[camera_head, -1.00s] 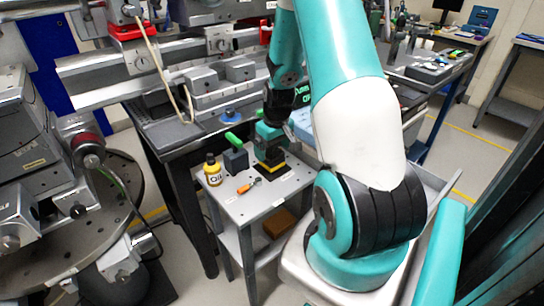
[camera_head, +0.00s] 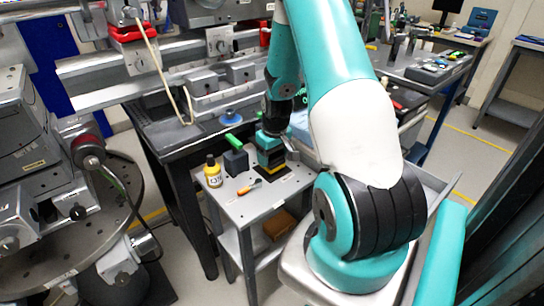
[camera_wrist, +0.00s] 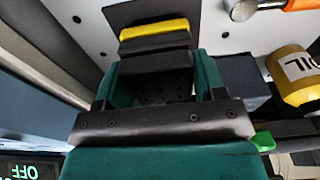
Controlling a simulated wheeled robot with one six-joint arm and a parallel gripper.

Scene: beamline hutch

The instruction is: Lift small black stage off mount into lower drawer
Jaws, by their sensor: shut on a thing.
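The small black stage, a dark block (camera_wrist: 155,62) with a yellow band, sits between the teal fingers of my gripper (camera_wrist: 155,85) in the wrist view. My gripper is shut on it. In the head view, my gripper (camera_head: 270,148) points down over the small cart top, and the stage's yellow band (camera_head: 278,165) shows just below it. A dark plate lies under the stage; whether the stage touches it I cannot tell. No lower drawer is clearly visible.
A brown box (camera_head: 279,225) lies on the lower shelf. A rail bench (camera_head: 180,130) stands behind.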

